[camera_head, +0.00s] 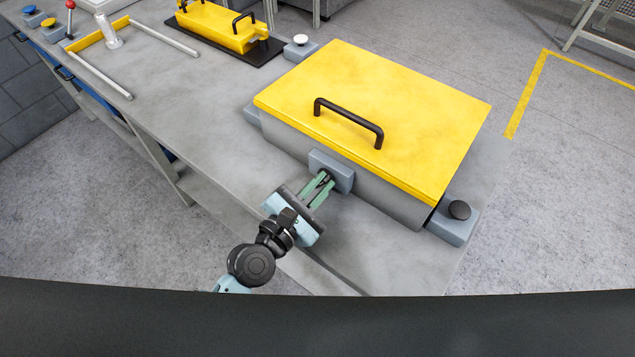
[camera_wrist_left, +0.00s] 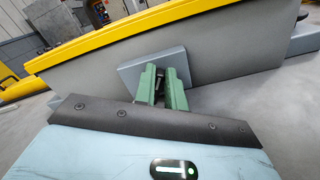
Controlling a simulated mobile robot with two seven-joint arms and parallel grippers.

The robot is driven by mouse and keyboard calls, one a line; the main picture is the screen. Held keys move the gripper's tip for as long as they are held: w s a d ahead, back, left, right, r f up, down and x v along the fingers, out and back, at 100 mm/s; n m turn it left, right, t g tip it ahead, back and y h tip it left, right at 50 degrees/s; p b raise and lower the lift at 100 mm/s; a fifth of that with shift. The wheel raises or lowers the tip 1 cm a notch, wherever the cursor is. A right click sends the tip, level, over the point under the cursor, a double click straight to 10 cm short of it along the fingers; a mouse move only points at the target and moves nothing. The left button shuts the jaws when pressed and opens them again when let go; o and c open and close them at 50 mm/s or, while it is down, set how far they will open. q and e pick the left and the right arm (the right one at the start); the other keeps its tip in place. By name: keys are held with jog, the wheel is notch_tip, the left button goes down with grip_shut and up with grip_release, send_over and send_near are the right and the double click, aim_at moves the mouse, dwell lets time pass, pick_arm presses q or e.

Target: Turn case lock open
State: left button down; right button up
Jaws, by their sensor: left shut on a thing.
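The case (camera_head: 375,115) has a yellow lid, shut down on a grey body, with a black handle on top. A grey lock plate (camera_head: 331,171) sits on its front wall; the plate also shows in the left wrist view (camera_wrist_left: 133,75). My left gripper (camera_head: 324,181) has its green fingers at the plate, shut on the small dark lock knob. Its fingers show in the left wrist view (camera_wrist_left: 163,78) and hide most of the knob. The case itself also shows in the left wrist view (camera_wrist_left: 235,60). My right gripper is not in view.
A grey block with a black button (camera_head: 459,210) stands at the case's right corner. A grey block with a white button (camera_head: 300,40) stands behind it. A yellow box (camera_head: 220,26) lies on a black mat farther back. The table (camera_head: 190,90) is clear left of the case.

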pick_arm(q)
jog(key=shift+m, duration=0.6)
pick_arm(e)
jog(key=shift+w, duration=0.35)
pick_arm(q)
jog(key=c, duration=1.5)
grip_release()
jog(key=shift+o, duration=0.2)
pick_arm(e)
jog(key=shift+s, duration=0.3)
pick_arm(q)
jog(key=shift+s, duration=0.1)
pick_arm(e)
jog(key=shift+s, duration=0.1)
pick_arm(q)
jog(key=shift+s+a+f, duration=0.1)
jog(key=shift+s, duration=0.1)
jog(key=v, duration=0.6)
jog(key=shift+b, duration=0.35)
jog(key=shift+s+a, duration=0.4)
jog(key=shift+s, duration=0.05)
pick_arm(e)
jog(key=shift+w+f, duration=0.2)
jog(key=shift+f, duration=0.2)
